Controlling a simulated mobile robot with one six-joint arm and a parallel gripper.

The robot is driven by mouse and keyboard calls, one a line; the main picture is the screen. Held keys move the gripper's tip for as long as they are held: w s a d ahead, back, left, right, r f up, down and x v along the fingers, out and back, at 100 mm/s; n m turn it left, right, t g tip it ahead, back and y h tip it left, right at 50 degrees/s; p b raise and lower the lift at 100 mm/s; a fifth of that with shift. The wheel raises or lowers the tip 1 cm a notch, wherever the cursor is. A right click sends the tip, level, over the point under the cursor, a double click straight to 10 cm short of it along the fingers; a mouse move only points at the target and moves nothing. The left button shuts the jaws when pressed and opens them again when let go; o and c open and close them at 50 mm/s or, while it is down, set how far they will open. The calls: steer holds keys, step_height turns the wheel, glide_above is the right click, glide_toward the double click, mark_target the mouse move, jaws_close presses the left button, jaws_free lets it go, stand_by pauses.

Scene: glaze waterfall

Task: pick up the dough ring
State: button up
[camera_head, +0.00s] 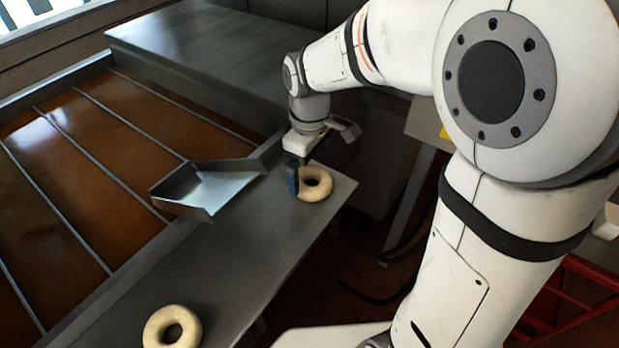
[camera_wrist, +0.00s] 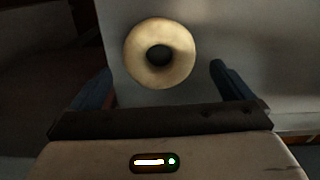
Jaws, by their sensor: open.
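A pale dough ring (camera_head: 316,184) lies flat near the far end of a grey metal shelf (camera_head: 250,240). It also shows in the wrist view (camera_wrist: 160,53), lying ahead of my gripper and between the lines of its two fingers. My gripper (camera_wrist: 163,85) is open and empty, with dark blue fingers apart. In the head view my gripper (camera_head: 292,178) is at the ring's left side and partly hides it. I cannot tell whether a finger touches the ring. A second dough ring (camera_head: 172,328) lies at the near end of the shelf.
A metal scoop-like tray (camera_head: 205,188) juts out left of my gripper. Beyond it is a vat of brown liquid (camera_head: 80,170) crossed by thin bars. A large metal cover (camera_head: 200,50) stands behind. The shelf between the two rings is clear.

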mark_target(310, 175)
step_height(310, 175, down, 4)
steer(key=shift+r, duration=0.25)
steer(key=shift+w, duration=0.1)
steer(key=c, duration=0.9)
